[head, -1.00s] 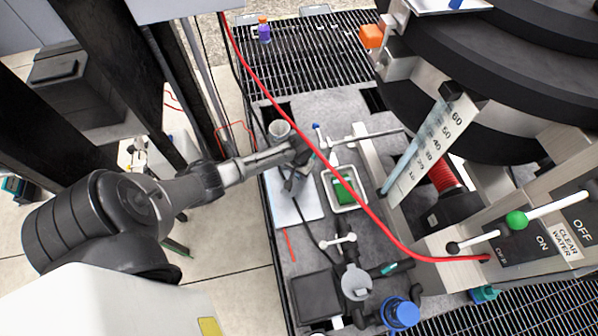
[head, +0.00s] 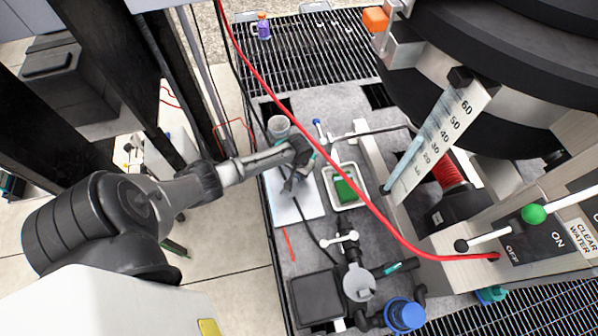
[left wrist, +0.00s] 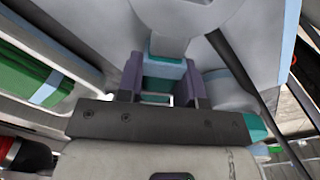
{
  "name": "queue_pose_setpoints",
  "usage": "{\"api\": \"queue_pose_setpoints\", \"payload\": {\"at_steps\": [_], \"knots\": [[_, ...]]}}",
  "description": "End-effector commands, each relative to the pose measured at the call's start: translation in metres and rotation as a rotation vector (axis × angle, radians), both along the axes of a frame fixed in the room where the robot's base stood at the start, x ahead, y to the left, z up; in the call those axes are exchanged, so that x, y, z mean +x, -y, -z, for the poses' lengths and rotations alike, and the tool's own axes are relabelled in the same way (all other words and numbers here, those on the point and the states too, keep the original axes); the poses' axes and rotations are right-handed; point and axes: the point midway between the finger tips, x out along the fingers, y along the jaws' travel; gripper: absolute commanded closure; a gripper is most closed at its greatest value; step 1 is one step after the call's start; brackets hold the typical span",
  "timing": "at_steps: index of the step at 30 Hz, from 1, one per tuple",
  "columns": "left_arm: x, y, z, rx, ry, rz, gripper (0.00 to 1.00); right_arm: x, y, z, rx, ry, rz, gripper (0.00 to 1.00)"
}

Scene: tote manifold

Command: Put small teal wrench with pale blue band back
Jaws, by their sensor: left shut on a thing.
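My left gripper (head: 290,184) is over the white sheet (head: 306,210) on the grey bench top. In the left wrist view, its two dark fingers (left wrist: 158,85) are shut on the small teal wrench (left wrist: 166,58), with its pale blue band (left wrist: 165,71) showing between them. A pale grey, rounded metal part of the wrench stretches up from the fingers. The gripper hides the rest of the wrench, and I cannot tell whether it touches the sheet. My right gripper is not in view.
A white tray with a green block (head: 345,190) stands right of the gripper. A cup (head: 279,126) stands behind it. A red hose (head: 310,138) crosses above the bench. A dark cable runs over the sheet. Pipe fittings and a blue cap (head: 405,314) fill the front.

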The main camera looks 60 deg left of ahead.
Motion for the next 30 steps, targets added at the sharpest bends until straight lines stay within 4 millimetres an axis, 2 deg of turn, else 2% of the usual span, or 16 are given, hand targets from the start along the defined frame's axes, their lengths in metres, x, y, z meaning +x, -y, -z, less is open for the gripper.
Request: {"api": "queue_pose_setpoints", "payload": {"at_steps": [18,19,28,30], "knots": [[0.000,0.000,0.012,0.000,0.000,0.000,1.00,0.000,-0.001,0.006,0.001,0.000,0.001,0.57],[0.000,0.000,0.012,0.000,0.000,0.000,0.65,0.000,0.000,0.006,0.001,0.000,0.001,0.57],[0.000,0.000,0.011,0.000,0.000,0.000,0.37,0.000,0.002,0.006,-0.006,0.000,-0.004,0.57],[0.000,0.000,0.011,0.000,0.000,0.000,0.36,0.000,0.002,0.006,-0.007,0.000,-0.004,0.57]]}}
